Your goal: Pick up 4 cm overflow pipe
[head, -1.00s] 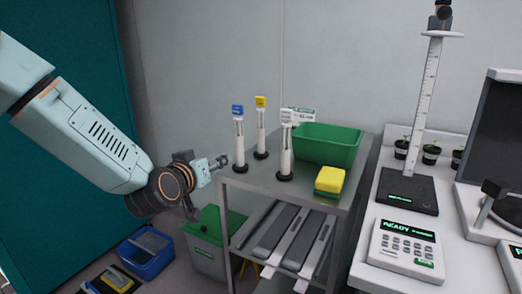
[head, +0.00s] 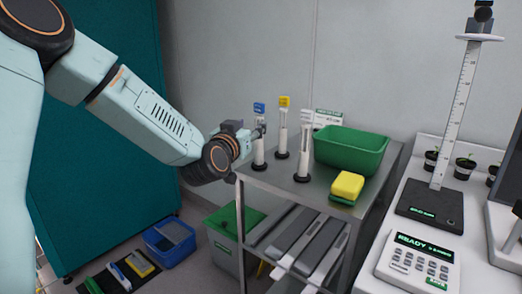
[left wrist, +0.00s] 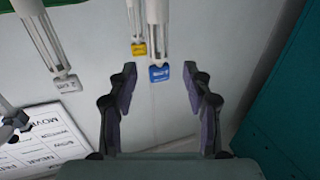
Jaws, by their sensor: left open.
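Three upright white overflow pipes on dark round bases stand on the top of a grey metal trolley (head: 322,197). One has a blue tag (head: 259,107), one a yellow tag (head: 284,101) and one a white tag (head: 306,116). The tag lettering is too small to read surely, so I cannot tell which is 4 cm. My left gripper (head: 262,130) is at the blue-tagged pipe's upper part, coming from the left. In the left wrist view the open fingers (left wrist: 160,69) have the blue tag (left wrist: 159,74) between their tips in the picture; no contact shows.
The yellow-tagged pipe stands just behind and the white-tagged one to the right. A green tub (head: 350,153) and a yellow sponge (head: 347,186) share the trolley top. A bench with a keypad device (head: 418,262) is at right. A blue crate (head: 169,240) is on the floor.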

